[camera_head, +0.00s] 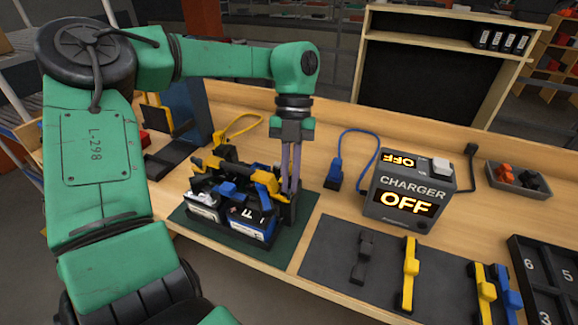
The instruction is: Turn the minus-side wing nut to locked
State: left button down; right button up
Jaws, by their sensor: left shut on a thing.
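A battery (250,222) with white and blue sides sits in a dark holder on a green mat (190,217). Yellow bars and blue parts (228,188) lie across its top. My left gripper (290,187) reaches down at the right end of the battery, beside a yellow bar end (266,181) and above a dark upright part (291,211). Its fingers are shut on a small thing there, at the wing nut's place. The fingers hide the wing nut, so I cannot tell which way its wings point. My right gripper is not in view.
A charger (410,190) reading OFF stands right of the battery, with a blue connector (335,174) beside it. A dark mat (330,255) holds grey, yellow and blue tools. A numbered black tray (540,265) and a parts bin (518,180) are at the right.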

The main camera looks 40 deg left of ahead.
pick_arm(q)
jog(key=shift+d+m+g+y, duration=0.1)
jog(key=shift+m+g+y, duration=0.35)
jog(key=shift+m, duration=1.15)
jog(key=shift+t+y, duration=0.25)
jog(key=c, duration=1)
grip_release()
jog(key=shift+w+r, duration=0.3)
jog(key=shift+r, duration=0.2)
jog(key=p+v, duration=0.2)
jog(key=v, duration=1.1)
jog(key=shift+r, duration=0.3)
